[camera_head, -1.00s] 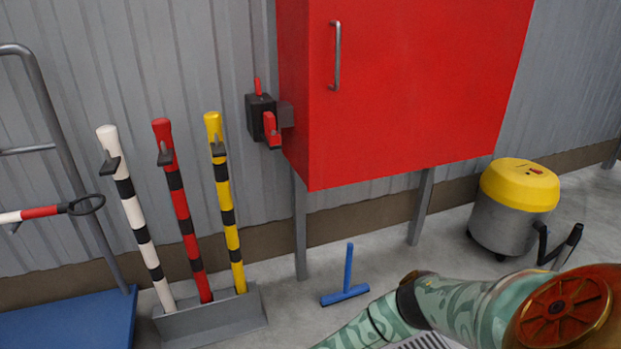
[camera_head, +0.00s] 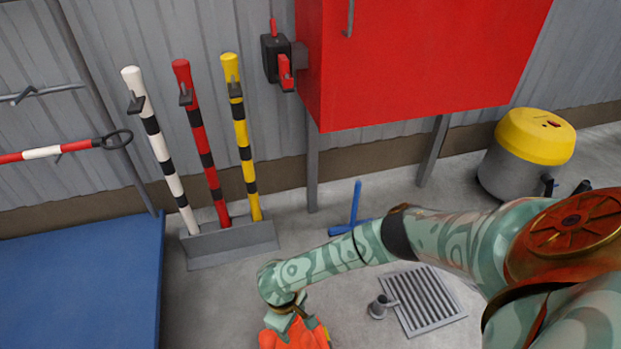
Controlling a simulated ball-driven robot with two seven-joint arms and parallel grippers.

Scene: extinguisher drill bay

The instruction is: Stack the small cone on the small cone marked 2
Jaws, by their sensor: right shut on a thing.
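My right gripper (camera_head: 296,334) is at the bottom edge, at the end of my green patterned arm that comes in from the right. Its orange hand points down and its fingertips are cut off by the frame. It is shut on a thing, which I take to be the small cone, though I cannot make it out. The small cone marked 2 is not in view. My left gripper is not in view.
A blue platform (camera_head: 80,285) fills the lower left. A grey rack (camera_head: 230,245) holds three striped poles. A red cabinet (camera_head: 425,60) stands behind. A yellow-topped vacuum (camera_head: 535,140), a floor grate (camera_head: 425,300) and a blue T-shaped tool (camera_head: 354,205) are at right.

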